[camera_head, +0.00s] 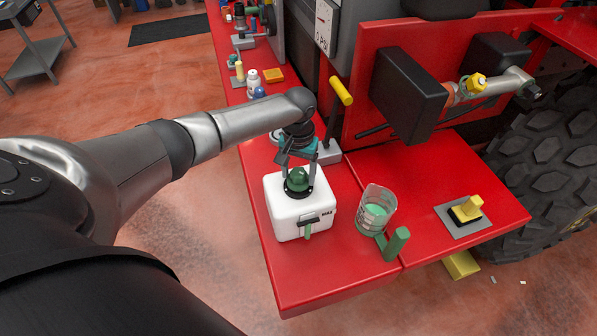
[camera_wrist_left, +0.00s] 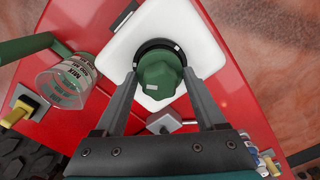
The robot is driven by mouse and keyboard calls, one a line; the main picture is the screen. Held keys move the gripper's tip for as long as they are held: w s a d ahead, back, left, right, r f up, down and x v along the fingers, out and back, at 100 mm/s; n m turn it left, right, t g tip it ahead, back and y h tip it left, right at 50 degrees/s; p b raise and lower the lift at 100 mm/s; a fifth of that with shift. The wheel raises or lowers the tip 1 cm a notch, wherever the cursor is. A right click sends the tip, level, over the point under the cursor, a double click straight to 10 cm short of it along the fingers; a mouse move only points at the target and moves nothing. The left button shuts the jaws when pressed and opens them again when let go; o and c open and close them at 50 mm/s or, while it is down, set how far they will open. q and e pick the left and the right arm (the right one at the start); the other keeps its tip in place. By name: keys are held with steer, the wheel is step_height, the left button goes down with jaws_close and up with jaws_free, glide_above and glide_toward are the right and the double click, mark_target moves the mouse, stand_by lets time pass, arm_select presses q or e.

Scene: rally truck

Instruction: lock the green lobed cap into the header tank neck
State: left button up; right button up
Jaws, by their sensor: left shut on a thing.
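The white header tank (camera_head: 296,214) stands on the red bench, with a black ring at its neck (camera_head: 297,193). The green lobed cap (camera_head: 298,179) sits at the neck, between the fingers of my left gripper (camera_head: 299,185). The cap (camera_wrist_left: 159,80) and the white tank (camera_wrist_left: 120,45) also show in the left wrist view. My left gripper (camera_wrist_left: 159,90) comes down from above and is shut on the cap. The pictures do not show whether the cap is locked or only resting in the neck. My right gripper is not in view.
A yellow-handled piece on a grey plate (camera_head: 467,212) lies farther right. A yellow-gripped lever (camera_head: 341,92) stands behind the tank.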

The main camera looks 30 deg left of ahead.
arm_select(q)
steer(key=shift+f+b, duration=0.55)
steer(key=shift+f, duration=0.35)
steer(key=shift+s+f+p, duration=0.15)
steer(key=shift+p, duration=0.15)
stand_by(0.6)
steer(key=shift+r, duration=0.95)
steer(key=shift+w, duration=0.2)
steer(key=shift+f, duration=0.9)
steer(key=shift+s+d+f, duration=0.1)
steer(key=shift+s+f, duration=0.1)
steer(key=shift+s, duration=0.2)
stand_by(1.4)
steer(key=shift+r, duration=0.2)
